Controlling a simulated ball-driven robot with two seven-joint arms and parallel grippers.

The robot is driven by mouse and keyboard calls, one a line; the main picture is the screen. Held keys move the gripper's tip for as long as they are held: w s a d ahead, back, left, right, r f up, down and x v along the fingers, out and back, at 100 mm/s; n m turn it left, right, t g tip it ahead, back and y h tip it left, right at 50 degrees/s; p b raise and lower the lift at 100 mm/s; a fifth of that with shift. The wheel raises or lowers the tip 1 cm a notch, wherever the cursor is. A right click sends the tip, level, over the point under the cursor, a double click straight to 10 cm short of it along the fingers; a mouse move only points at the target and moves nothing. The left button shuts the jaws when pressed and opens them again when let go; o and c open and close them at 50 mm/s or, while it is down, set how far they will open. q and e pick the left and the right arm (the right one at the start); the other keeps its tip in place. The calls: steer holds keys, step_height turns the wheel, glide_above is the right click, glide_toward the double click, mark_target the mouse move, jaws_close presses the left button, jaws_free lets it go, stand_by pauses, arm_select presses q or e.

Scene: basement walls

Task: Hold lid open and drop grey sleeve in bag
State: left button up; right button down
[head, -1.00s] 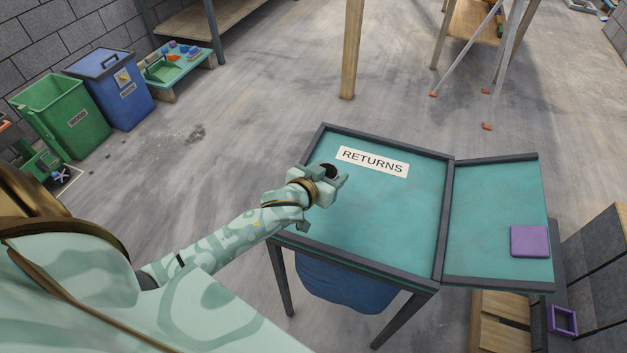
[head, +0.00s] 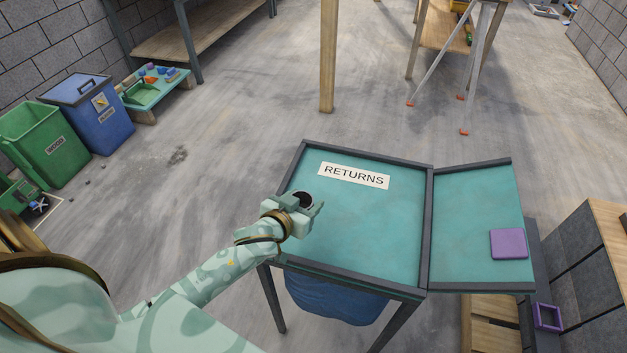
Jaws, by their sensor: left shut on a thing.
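My left gripper (head: 299,206) is shut on the grey sleeve (head: 303,197), a small round piece with a dark hollow that shows between the jaws. The gripper is over the left edge of the teal lid (head: 370,230), which bears a white RETURNS label. The lid looks flat and shut in its dark frame. The blue bag (head: 335,300) hangs under the frame, and its mouth is hidden by the lid. I cannot tell how high the sleeve is above the lid. My right gripper is out of view.
A teal side shelf (head: 470,210) with a purple square (head: 509,243) adjoins the lid on the right. A wooden post (head: 327,60) stands behind. A green bin (head: 42,145) and a blue lidded bin (head: 92,112) stand at the left. The floor between is mostly clear.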

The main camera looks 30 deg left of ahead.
arm_select(q)
steer(key=s+p, duration=0.3)
steer(key=s, duration=1.2)
steer(key=shift+s, duration=0.25)
